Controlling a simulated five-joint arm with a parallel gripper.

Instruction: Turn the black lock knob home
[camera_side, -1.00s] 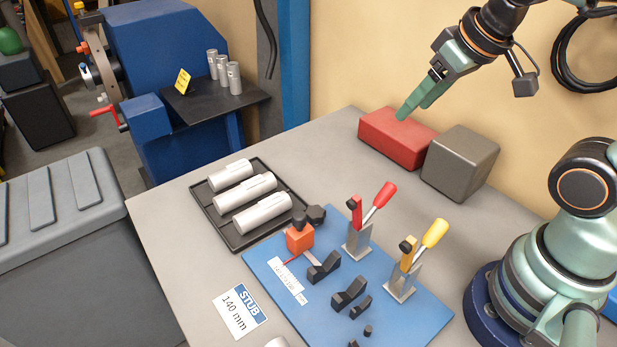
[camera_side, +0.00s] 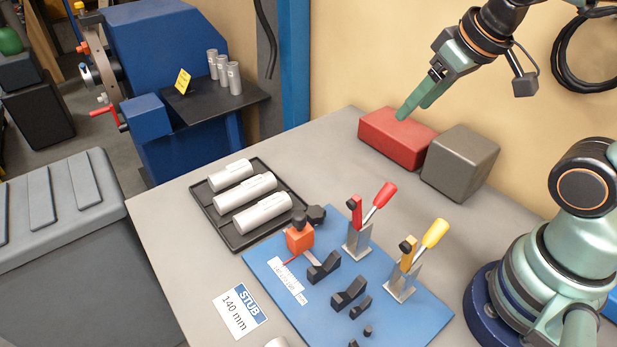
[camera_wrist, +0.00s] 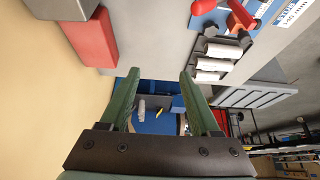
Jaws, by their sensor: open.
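The black lock knob (camera_side: 316,214) sits at the orange stop block (camera_side: 300,238), at the far left corner of the blue fixture plate (camera_side: 405,325). A second dark round part shows just left of it, and I cannot tell how far the knob is turned. My gripper (camera_side: 404,113) is up at the back right, in front of or above the red box, well apart from the knob. In the wrist view my gripper (camera_wrist: 160,72) has its two green fingers apart with nothing between them. The plate's corner shows at the top of that view, where the knob is hard to make out.
A dark tray (camera_side: 236,240) holds three silver tubes left of the plate. Red-handled (camera_side: 378,205) and yellow-handled (camera_side: 431,238) clamps stand upright on the plate, near black V-blocks (camera_side: 348,294). A red box (camera_side: 385,135) and a grey box (camera_side: 462,160) stand at the wall.

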